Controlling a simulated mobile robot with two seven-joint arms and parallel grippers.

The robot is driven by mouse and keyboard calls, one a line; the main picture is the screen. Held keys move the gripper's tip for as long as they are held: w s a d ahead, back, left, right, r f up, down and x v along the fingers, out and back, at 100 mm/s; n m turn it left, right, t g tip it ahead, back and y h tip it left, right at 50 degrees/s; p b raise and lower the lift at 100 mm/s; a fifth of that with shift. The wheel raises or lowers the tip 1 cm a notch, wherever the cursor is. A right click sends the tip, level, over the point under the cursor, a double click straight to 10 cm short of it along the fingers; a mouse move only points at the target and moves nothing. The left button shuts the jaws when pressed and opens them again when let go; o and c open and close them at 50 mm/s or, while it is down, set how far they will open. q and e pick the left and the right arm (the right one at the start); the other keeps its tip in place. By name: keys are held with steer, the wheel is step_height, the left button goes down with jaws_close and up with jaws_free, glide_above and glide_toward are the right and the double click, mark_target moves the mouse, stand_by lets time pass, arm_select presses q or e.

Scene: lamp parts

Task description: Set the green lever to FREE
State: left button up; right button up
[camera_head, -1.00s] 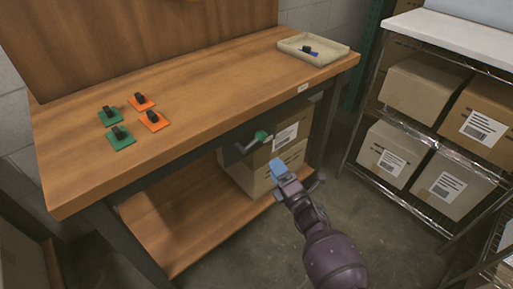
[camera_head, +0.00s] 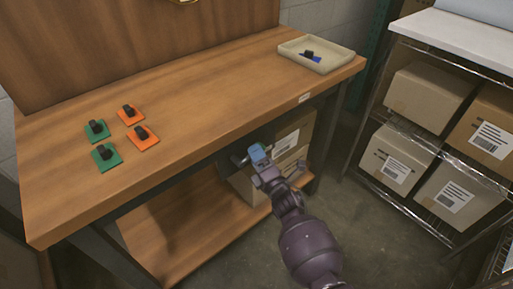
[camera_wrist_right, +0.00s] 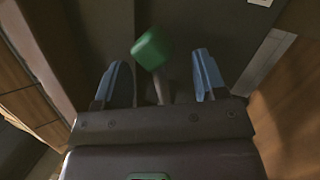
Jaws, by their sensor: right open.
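The green lever knob (camera_wrist_right: 152,48) shows in the right wrist view, on a grey shaft (camera_wrist_right: 162,88) that runs down between my fingers. My right gripper (camera_wrist_right: 158,80) is open, with one blue fingertip on each side of the lever and a gap to both. In the head view my right gripper (camera_head: 258,154) is at the front underside of the workbench (camera_head: 200,90) and covers the knob; a bit of the grey lever arm (camera_head: 238,160) shows to its left. The lever's markings cannot be read. My left gripper is not in view.
Green and orange plates (camera_head: 143,137) with black parts lie on the bench's left half. A beige tray (camera_head: 330,62) with a black and a blue part stands at its back right. Cardboard boxes (camera_head: 248,188) sit on the lower shelf. A wire rack (camera_head: 428,140) with boxes stands right.

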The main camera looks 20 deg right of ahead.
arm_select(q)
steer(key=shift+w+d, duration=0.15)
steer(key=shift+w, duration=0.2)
arm_select(e)
steer(key=shift+w+a+r, duration=0.1)
steer(key=shift+w, duration=0.25)
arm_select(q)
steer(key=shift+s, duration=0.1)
arm_select(e)
steer(key=shift+c, duration=0.5)
jaws_close()
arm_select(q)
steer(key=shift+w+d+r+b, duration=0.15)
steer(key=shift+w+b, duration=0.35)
arm_select(e)
steer(key=shift+a+r+n+y, duration=0.15)
steer(key=shift+r+n+y, duration=0.25)
steer(key=shift+n, duration=0.6)
steer(key=shift+a+r+n+y, duration=0.1)
steer(key=shift+r+n+y, duration=0.25)
steer(key=shift+n, duration=0.65)
steer(key=shift+o, duration=0.5)
jaws_free()
steer(key=shift+s+r, duration=0.1)
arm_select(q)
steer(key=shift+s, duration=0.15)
